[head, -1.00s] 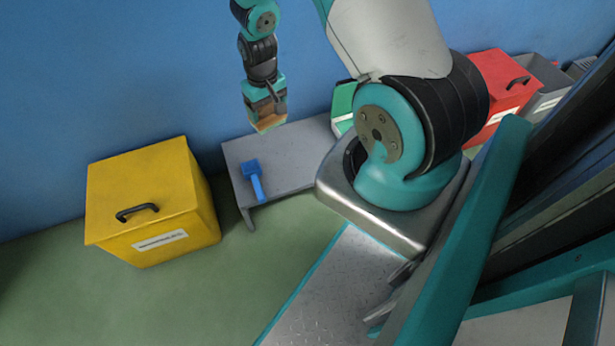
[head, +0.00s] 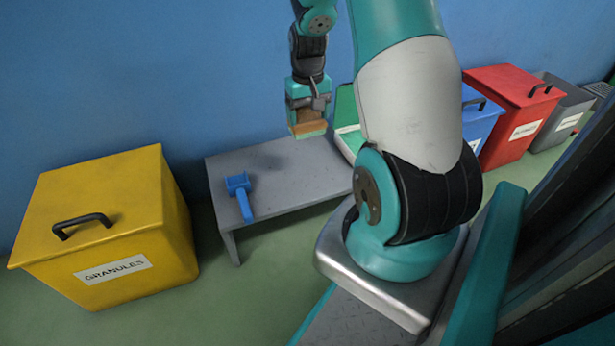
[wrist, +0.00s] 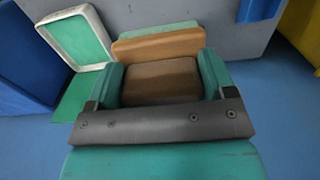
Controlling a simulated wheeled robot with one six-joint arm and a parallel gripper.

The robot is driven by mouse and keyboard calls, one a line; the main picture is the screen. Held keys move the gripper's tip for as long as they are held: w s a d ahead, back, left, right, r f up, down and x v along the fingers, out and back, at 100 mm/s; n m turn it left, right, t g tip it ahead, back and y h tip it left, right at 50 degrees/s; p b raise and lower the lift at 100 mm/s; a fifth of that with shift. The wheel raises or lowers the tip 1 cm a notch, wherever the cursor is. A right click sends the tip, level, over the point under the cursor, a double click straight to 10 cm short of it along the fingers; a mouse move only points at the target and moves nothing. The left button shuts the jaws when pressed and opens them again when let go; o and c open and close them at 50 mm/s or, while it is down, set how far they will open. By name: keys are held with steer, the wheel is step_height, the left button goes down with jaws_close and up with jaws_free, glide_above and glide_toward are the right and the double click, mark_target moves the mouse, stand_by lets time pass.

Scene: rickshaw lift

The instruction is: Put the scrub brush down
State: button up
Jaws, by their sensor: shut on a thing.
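The scrub brush (head: 308,128) is a brown block with a green underside. My gripper (head: 308,106) is shut on it and holds it above the right part of the low grey bench (head: 275,172). In the wrist view, the teal fingers grip the brown brush (wrist: 160,80) from both sides. The bench top (wrist: 225,38) lies beyond the brush there. I cannot tell how large the gap between brush and bench is.
A blue scoop (head: 239,192) lies at the bench's left end. A green tray with a pale rim (head: 347,125) stands beyond its right end. A yellow GRANULES bin (head: 110,220) is left of the bench; blue (head: 478,118), red (head: 513,110) and grey (head: 558,112) bins are right. The bench middle is clear.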

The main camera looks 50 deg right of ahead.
step_height(320, 180, down, 17)
steer(key=b, duration=0.9)
steer(key=shift+f, duration=0.1)
